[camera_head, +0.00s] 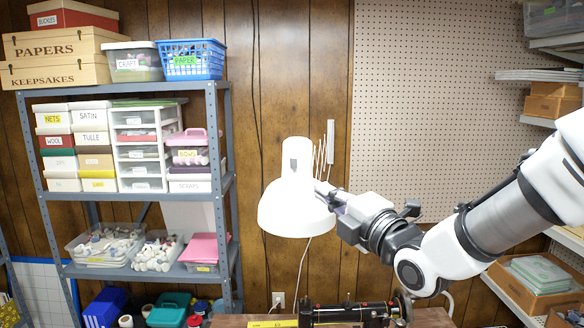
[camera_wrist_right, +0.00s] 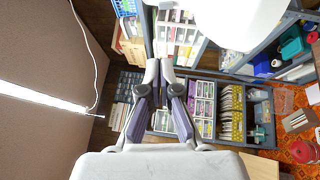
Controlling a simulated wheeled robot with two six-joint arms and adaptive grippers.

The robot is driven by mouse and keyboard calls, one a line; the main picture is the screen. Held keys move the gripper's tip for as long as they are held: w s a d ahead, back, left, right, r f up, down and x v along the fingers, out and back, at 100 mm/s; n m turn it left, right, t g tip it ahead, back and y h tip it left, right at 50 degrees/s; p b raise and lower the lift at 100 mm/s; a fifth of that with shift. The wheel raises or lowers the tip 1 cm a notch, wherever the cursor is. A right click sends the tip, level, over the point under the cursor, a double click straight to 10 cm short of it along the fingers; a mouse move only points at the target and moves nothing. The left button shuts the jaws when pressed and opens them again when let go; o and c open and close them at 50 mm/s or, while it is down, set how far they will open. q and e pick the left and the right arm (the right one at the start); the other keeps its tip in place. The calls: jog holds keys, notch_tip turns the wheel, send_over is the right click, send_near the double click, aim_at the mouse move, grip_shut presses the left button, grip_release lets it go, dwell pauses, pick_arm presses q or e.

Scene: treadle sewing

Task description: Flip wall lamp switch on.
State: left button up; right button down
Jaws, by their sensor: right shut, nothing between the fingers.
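The white wall lamp (camera_head: 292,212) has a bell-shaped shade and hangs in the middle of the head view. A small grey patch shows on its upper housing; I cannot tell whether this is the switch. No glow shows from the lamp. Its white shade also shows at the top of the right wrist view (camera_wrist_right: 240,18). My right gripper (camera_head: 322,188) is beside the shade's right side, its fingers pointing toward the lamp. I cannot tell whether they touch it. In the right wrist view, the gripper (camera_wrist_right: 159,65) is shut and empty. My left gripper is out of view.
A grey shelf unit (camera_head: 131,203) with boxes stands at the left. A black sewing machine (camera_head: 345,314) is below the lamp. A pegboard (camera_head: 430,90) covers the wall at the right. A cord hangs below the lamp to a wall outlet (camera_head: 278,299).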

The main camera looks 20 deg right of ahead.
jog(key=p, duration=0.4)
send_near(290, 161)
jog(key=w+a, duration=0.3)
jog(key=a, duration=0.1)
jog(key=w+d+p, duration=0.2)
jog(key=w, duration=0.1)
jog(key=shift+d+r, duration=0.2)
jog(key=shift+r, duration=0.2)
jog(key=shift+w+a, duration=0.1)
jog(key=shift+a, duration=0.1)
jog(key=shift+w, duration=0.1)
